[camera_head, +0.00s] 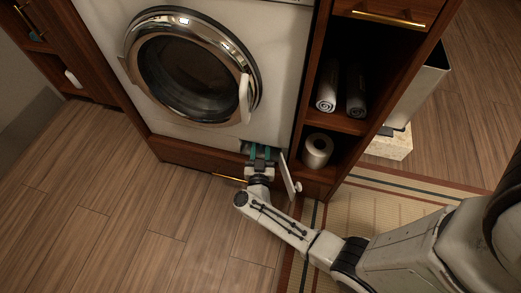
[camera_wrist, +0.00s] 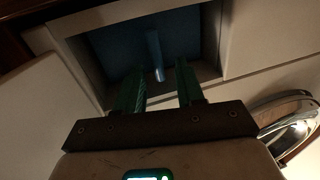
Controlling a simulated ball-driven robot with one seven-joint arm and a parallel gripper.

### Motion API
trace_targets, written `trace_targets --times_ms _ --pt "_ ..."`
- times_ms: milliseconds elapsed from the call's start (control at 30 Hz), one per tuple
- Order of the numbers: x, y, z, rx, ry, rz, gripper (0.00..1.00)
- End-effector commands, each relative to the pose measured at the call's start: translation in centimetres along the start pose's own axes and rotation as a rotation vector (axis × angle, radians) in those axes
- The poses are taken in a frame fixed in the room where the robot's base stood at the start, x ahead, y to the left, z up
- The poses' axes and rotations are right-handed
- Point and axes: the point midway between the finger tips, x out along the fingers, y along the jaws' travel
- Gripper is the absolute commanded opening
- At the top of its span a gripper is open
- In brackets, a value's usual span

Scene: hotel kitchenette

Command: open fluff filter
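The fluff filter (camera_wrist: 122,52) shows in the wrist view as a blue panel with an upright blue handle (camera_wrist: 155,55), set inside a square recess low in the machine front. Its cover flap (camera_head: 288,178) stands swung open to the right of my gripper in the head view. My gripper (camera_wrist: 161,78) is open, with its two green fingers apart and nothing held. In the wrist view the handle appears between the fingertips, nearer the left one. How deep the fingers reach is unclear. In the head view my gripper (camera_head: 261,151) is at the recess and hides most of it.
The washing machine (camera_head: 285,70) has a round door (camera_head: 190,65) that looks shut. A wooden shelf with rolled towels (camera_head: 328,88) and a paper roll (camera_head: 316,151) stands to the right. A brass handle (camera_head: 229,178) is just left of my gripper. The left floor is clear.

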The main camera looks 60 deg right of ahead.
Motion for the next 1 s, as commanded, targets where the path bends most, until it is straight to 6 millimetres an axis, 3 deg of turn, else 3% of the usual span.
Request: trace_targets --times_ms 367,767,1000 --pt "0.61 0.03 -0.02 0.0 0.0 0.0 0.38" --pt "0.58 0.02 -0.01 0.0 -0.001 -0.001 0.01" --pt "0.57 0.03 0.0 0.001 -0.001 -0.001 0.0"
